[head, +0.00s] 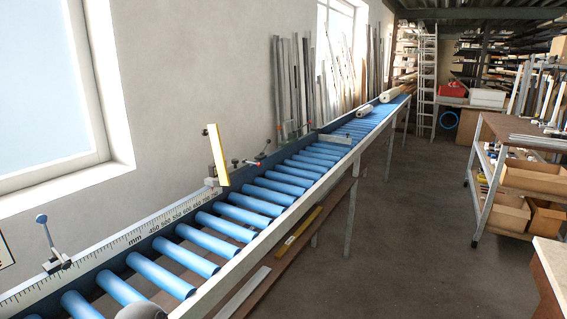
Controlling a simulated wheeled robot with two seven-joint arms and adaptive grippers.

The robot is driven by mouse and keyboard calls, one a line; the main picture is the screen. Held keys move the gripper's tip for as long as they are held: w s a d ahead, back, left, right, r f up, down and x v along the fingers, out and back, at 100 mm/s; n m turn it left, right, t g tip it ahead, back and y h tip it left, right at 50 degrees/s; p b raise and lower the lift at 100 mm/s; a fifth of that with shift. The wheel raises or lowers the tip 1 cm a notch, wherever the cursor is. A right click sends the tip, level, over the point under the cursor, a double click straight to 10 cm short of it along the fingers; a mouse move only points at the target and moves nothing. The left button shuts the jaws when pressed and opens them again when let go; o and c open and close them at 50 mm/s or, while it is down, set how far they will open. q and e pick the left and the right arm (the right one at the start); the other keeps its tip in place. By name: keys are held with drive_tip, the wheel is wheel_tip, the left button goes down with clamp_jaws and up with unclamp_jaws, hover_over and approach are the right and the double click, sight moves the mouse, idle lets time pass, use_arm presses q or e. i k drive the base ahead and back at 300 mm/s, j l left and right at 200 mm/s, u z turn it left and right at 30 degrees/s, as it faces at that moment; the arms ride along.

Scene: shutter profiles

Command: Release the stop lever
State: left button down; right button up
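A lever with a blue-grey ball knob (42,219) stands nearly upright from a clamp (56,263) on the white mm scale (100,250) at the lower left. Farther along the scale, a tall yellow-and-white stop plate (217,155) stands on a small carriage at the rail. A short dark lever with a red knob (236,162) sits just behind the plate, on its right. I cannot tell which of these is the stop lever. Neither of my grippers shows. A grey rounded part, likely mine, shows at the bottom edge.
A conveyor of blue rollers (190,260) runs along the wall into the distance, its rollers bare near me. Cream rolls (364,110) lie at its far end. A shelf cart (500,190) stands at right. The floor between is clear.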

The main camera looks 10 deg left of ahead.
sight(259, 164)
drive_tip(key=i+l, duration=0.25)
drive_tip(key=i, duration=0.2)
drive_tip(key=i+l, duration=0.25)
drive_tip(key=i, duration=0.2)
drive_tip(key=i+l, duration=0.25)
drive_tip(key=i, duration=0.2)
drive_tip(key=i+l, duration=0.25)
drive_tip(key=i, duration=0.2)
drive_tip(key=z, duration=0.05)
